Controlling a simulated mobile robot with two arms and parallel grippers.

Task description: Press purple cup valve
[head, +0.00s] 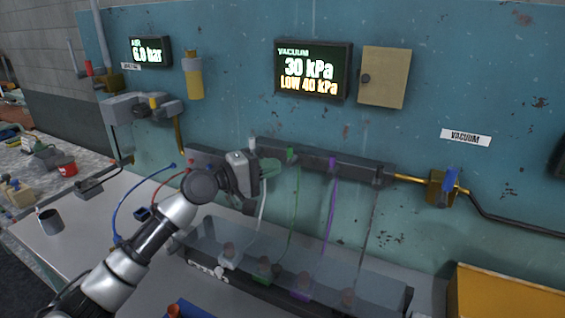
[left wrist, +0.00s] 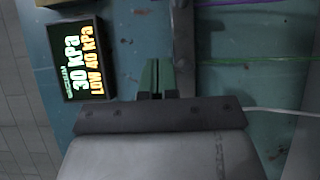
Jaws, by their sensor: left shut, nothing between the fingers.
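The purple valve (head: 332,163) is a small purple tab on the dark manifold bar (head: 357,168) on the blue wall. A purple tube (head: 330,210) hangs below it to the purple cup fitting (head: 302,292). My left gripper (head: 272,168) is shut and empty, with green fingertips close to the bar, left of the green valve (head: 290,153) and apart from the purple one. In the left wrist view the shut fingers (left wrist: 157,78) point along beside the bar (left wrist: 183,50); the purple tube (left wrist: 240,3) shows at the top edge. My right gripper is out of view.
Below the bar, a clear-covered rack (head: 375,280) with several cups stands on the pale bench. The vacuum display (head: 313,70) reads 30 kPa, LOW 40 kPa. A blue-handled vacuum valve (head: 451,180) is at right, and a yellow box (head: 505,292) sits lower right.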

